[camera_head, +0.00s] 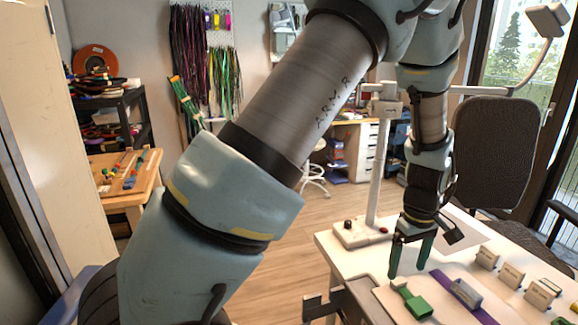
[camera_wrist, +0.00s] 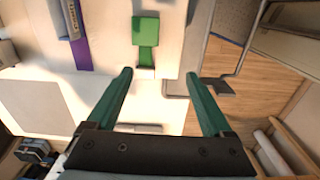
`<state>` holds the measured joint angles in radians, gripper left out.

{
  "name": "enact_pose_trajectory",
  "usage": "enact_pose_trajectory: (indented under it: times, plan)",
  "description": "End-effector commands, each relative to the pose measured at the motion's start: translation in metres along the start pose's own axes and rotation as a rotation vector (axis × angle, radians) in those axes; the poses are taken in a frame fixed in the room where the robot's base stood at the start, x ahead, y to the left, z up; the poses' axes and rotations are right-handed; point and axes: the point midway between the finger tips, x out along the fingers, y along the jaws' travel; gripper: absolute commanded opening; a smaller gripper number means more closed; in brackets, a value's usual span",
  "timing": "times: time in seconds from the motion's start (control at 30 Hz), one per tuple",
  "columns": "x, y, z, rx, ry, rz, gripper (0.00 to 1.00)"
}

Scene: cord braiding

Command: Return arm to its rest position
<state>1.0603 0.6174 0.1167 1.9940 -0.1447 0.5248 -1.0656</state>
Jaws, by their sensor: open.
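My gripper (camera_head: 411,256) hangs over the near left part of the white table (camera_head: 338,246), fingers pointing down. Its two green fingers are spread apart with nothing between them, as the wrist view (camera_wrist: 157,100) also shows. My arm crosses the head view and hides much of the middle of the room.
A purple strip (camera_head: 463,297) with a grey block lies right of the green piece. Several small labelled holders (camera_head: 511,275) stand farther right. A white post (camera_head: 379,165) on a base rises behind my gripper. A dark chair (camera_head: 492,150) stands beyond the table.

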Motion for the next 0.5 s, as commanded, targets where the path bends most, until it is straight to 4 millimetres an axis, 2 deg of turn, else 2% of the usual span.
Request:
enact_pose_trajectory:
  times: [0.03, 0.2, 0.37, 0.5]
  plan:
    - [-0.012, -0.02, -0.023, -0.001, 0.002, 0.01, 0.85]
    - [-0.047, -0.1, -0.083, 0.069, 0.02, 0.037, 0.85]
    - [-0.074, -0.183, -0.114, 0.142, 0.052, 0.049, 0.85]
    - [-0.092, -0.254, -0.122, 0.209, 0.086, 0.045, 0.85]
